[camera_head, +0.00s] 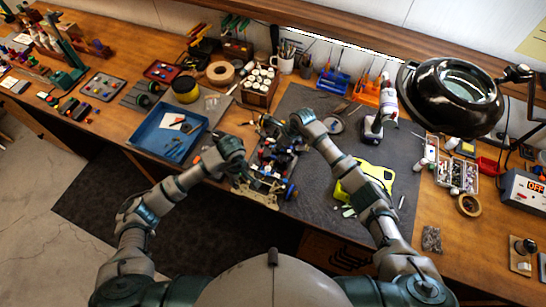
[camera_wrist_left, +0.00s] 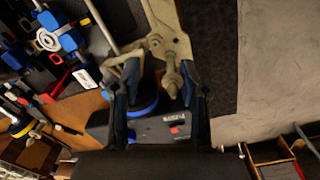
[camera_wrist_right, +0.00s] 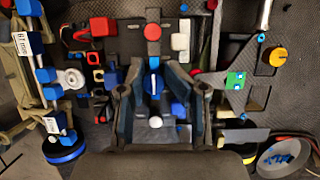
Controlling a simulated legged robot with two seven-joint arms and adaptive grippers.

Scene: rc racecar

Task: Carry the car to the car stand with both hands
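The RC car (camera_head: 272,165) is an open chassis with blue, red and black parts and beige end pieces, at the front edge of the grey mat. My left gripper (camera_head: 240,172) is at its left side. In the left wrist view its fingers (camera_wrist_left: 158,88) are apart, around a beige end piece and a blue-rimmed wheel (camera_wrist_left: 143,104); firm contact cannot be told. My right gripper (camera_head: 287,136) is over the car's far right part. In the right wrist view its fingers (camera_wrist_right: 157,92) are apart above the chassis (camera_wrist_right: 155,45), with a blue part between them. I cannot pick out the car stand.
A yellow-green body shell (camera_head: 370,178) lies right of the car, partly behind my right arm. A blue tray (camera_head: 150,137) is to the left. A black lamp (camera_head: 452,97) and parts boxes (camera_head: 457,172) stand right. The mat (camera_head: 320,205) has some bare room.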

